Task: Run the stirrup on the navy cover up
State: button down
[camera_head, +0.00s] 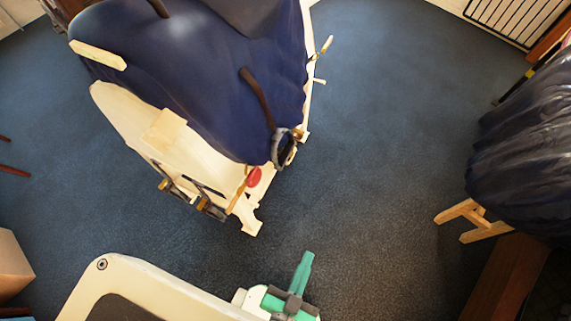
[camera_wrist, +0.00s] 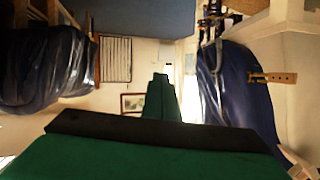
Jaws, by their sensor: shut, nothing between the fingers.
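The navy cover (camera_head: 190,70) lies draped over a cream wooden stand in the head view. It also shows at the right of the wrist view (camera_wrist: 232,85), which looks upside down. A brown strap (camera_head: 257,97) runs down the cover's right side to a grey stirrup (camera_head: 284,147). The stirrup hangs low at the cover's lower right edge, beside the stand. My gripper (camera_head: 304,262) has green fingers, which also show in the wrist view (camera_wrist: 161,88). It is shut and empty, below the stirrup in the head view and well apart from it.
The cream stand (camera_head: 190,150) carries small fittings and a red disc (camera_head: 254,177) on its near end. A dark, shiny covered shape (camera_head: 525,140) on wooden legs (camera_head: 475,220) stands at the right. A box (camera_head: 12,268) is at the lower left. Blue floor between is clear.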

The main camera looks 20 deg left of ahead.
jog(key=w+a+f+m+g+y, duration=0.2)
jog(key=w+f+m+g, duration=0.15)
jog(key=f, duration=0.85)
jog(key=w+a+f+m+g+y, duration=0.25)
jog(key=f+m, duration=0.25)
jog(key=f, duration=0.7)
jog(key=w+a+f+m+g+y, duration=0.15)
jog(key=w+f+m, duration=0.3)
jog(key=f, duration=0.65)
jog(key=w+a+r+m+y, duration=0.1)
jog(key=w+r+m+y, duration=0.25)
jog(key=w, duration=0.35)
jog(key=w+a+r+m+y, duration=0.1)
jog(key=w+r+m+y, duration=0.1)
jog(key=w+r+y, duration=0.4)
jog(key=w+d+r+y, duration=0.2)
jog(key=w+d+r, duration=0.1)
jog(key=w+r, duration=0.25)
jog(key=w+a+r, duration=0.1)
jog(key=a+r, duration=0.1)
jog(key=a, duration=0.3)
jog(key=w+a+r, duration=0.1)
jog(key=w+a, duration=0.1)
jog(key=a, duration=0.3)
jog(key=shift+w+a+r+m+g, duration=0.15)
jog(key=shift+w+r+m+g, duration=0.2)
jog(key=shift+r+m, duration=0.1)
